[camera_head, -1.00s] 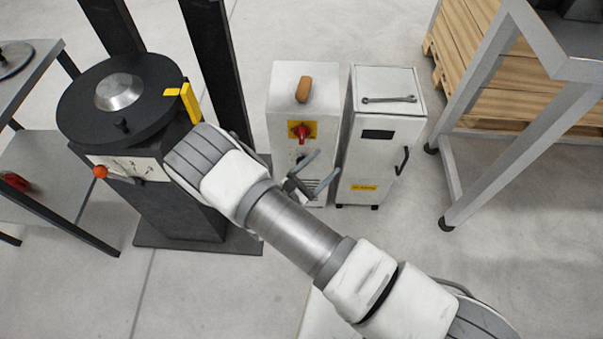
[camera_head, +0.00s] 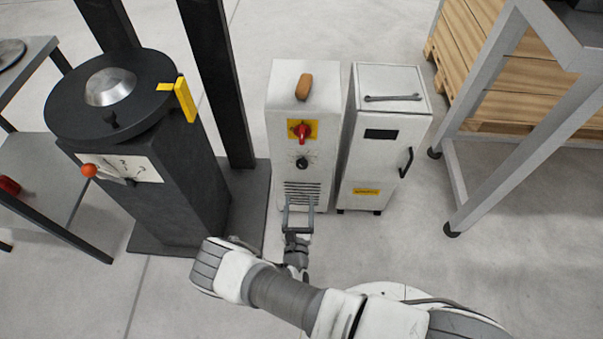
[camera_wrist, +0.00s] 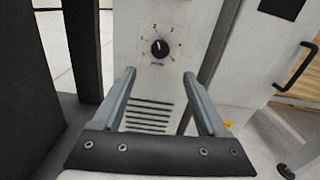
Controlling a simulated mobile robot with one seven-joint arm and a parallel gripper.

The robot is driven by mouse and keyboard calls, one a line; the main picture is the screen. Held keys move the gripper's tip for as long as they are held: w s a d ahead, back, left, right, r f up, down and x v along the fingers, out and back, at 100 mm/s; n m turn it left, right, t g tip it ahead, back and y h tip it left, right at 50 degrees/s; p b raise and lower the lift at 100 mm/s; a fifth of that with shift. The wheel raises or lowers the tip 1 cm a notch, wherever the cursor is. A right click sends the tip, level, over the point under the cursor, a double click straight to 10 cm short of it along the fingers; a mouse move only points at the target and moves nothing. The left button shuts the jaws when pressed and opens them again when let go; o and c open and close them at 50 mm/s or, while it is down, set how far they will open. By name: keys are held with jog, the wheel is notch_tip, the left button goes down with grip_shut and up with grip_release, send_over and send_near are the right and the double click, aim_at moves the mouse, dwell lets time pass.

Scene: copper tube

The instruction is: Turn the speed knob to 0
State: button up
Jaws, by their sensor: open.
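The speed knob (camera_head: 302,163) is a small black round knob with a dial of marks on the front of a white cabinet (camera_head: 325,97). In the wrist view the knob (camera_wrist: 159,48) sits above and between my two fingers, with a light pointer line on it and numbers around it; the exact setting is too small to read surely. My gripper (camera_head: 298,203) is open and empty, in front of the slatted vent below the knob. The fingers (camera_wrist: 160,78) are apart from the knob and do not touch it.
A red switch on a yellow plate (camera_head: 301,131) is just above the knob. A second white cabinet (camera_head: 385,150) with a black handle stands close on the right. A dark machine with a round top (camera_head: 110,95) stands left. A grey metal frame (camera_head: 500,140) is at right.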

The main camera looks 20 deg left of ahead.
aim_at(302, 167)
jog(key=b+x, duration=0.2)
jog(key=x, duration=1)
jog(key=shift+r+b, duration=0.1)
jog(key=shift+b, duration=0.3)
jog(key=shift+c, duration=0.2)
jog(key=shift+d, duration=0.1)
grip_shut()
